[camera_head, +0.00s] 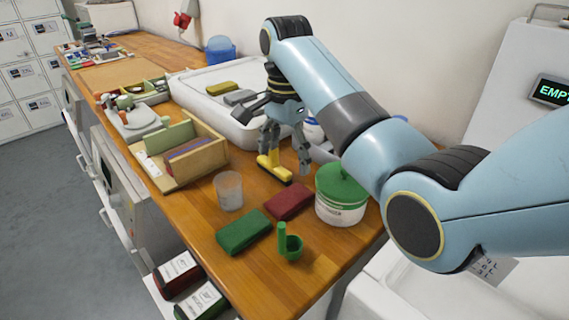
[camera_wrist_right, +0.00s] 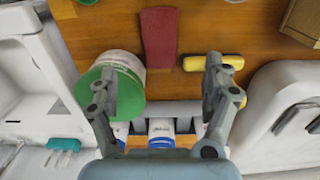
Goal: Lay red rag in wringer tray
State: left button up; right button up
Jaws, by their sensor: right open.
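The red rag (camera_head: 289,200) lies flat on the wooden table, between a green rag (camera_head: 243,232) and a white tub with a green lid (camera_head: 341,194). In the right wrist view the rag (camera_wrist_right: 159,36) shows ahead of the fingers. My right gripper (camera_head: 287,161) is open and empty, above the table behind the rag. A white machine with a lit "EMPT…" display (camera_head: 553,91) stands at the right, a pale tray-like surface (camera_head: 385,290) below it; I cannot tell for sure that this is the wringer tray. My arm hides part of it. My left gripper is out of view.
A yellow-handled brush (camera_head: 272,165) lies under my right gripper. A clear cup (camera_head: 228,191), green scoop (camera_head: 290,247) and wooden file box (camera_head: 190,158) stand nearby. A white basin (camera_head: 190,88) holds a green and a grey piece. White-blue containers (camera_wrist_right: 161,130) stand close to my fingers.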

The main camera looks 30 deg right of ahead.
aim_at(289, 196)
jog(key=f, duration=0.8)
jog(key=d+f, duration=0.1)
jog(key=f, duration=0.2)
jog(key=shift+w+f, duration=0.15)
jog(key=shift+f, duration=0.25)
jog(key=c, duration=1.4)
jog(key=shift+r, duration=0.1)
